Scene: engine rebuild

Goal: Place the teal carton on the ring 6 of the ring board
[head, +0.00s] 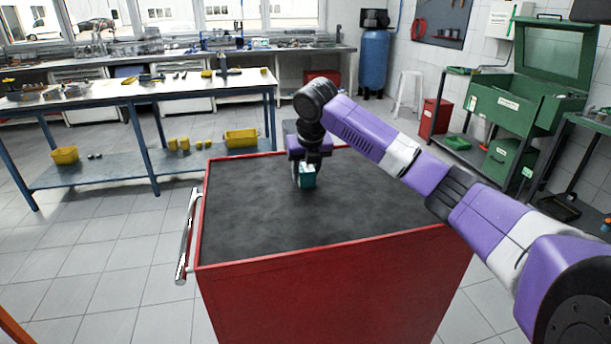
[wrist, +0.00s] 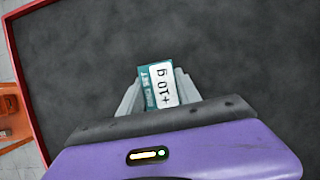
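The teal carton (head: 307,176) is at my gripper, over the dark top of the red cart. I cannot tell whether the carton rests on the cart top or is slightly lifted. No ring board is recognizable in either view.
The red cart (head: 330,254) has a bare dark mat (head: 250,215) with free room all round the carton. A handle (head: 187,235) sticks out at its left. A blue-legged workbench (head: 140,92) stands behind left, and green cabinets (head: 520,100) stand at the right.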

